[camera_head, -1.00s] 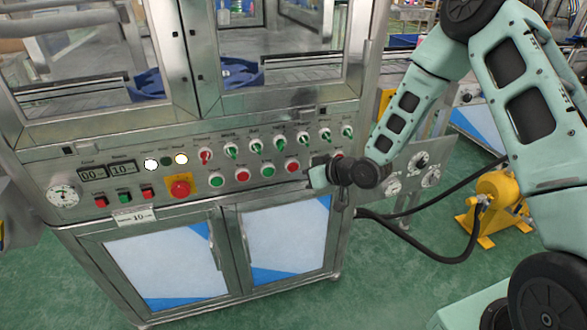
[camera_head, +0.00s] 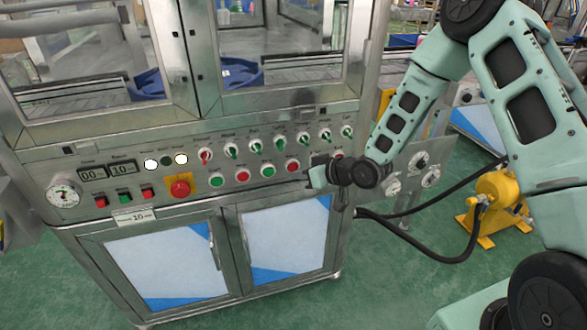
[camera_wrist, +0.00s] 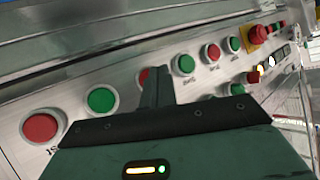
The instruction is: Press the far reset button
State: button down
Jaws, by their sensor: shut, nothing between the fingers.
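The control panel of a steel cabinet carries a row of alternating green and red round buttons; their labels are too small to read, so I cannot tell which is the far reset button. In the head view, my gripper (camera_head: 316,176) is at the row's right part, hiding one button beside a red button (camera_head: 293,166). The rightmost red button (camera_head: 338,155) is partly hidden. In the wrist view, my shut, empty fingers (camera_wrist: 156,74) overlap a red button (camera_wrist: 144,76), between a green button (camera_wrist: 102,101) and another green button (camera_wrist: 185,65). Contact cannot be told.
A large red emergency button (camera_head: 180,188) on a yellow plate is left of the row. Several toggle switches (camera_head: 278,140) sit above it. Cabinet doors (camera_head: 160,264) are below. A black hose (camera_head: 440,258) and a yellow device (camera_head: 497,205) are at the right.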

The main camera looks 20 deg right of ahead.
jog(key=shift+w, duration=0.4)
jog(key=shift+w, duration=0.4)
dwell(0.8)
jog(key=shift+s, duration=0.8)
jog(key=shift+s, duration=0.1)
jog(key=s, duration=0.4)
jog(key=shift+s, duration=0.4)
dwell(0.4)
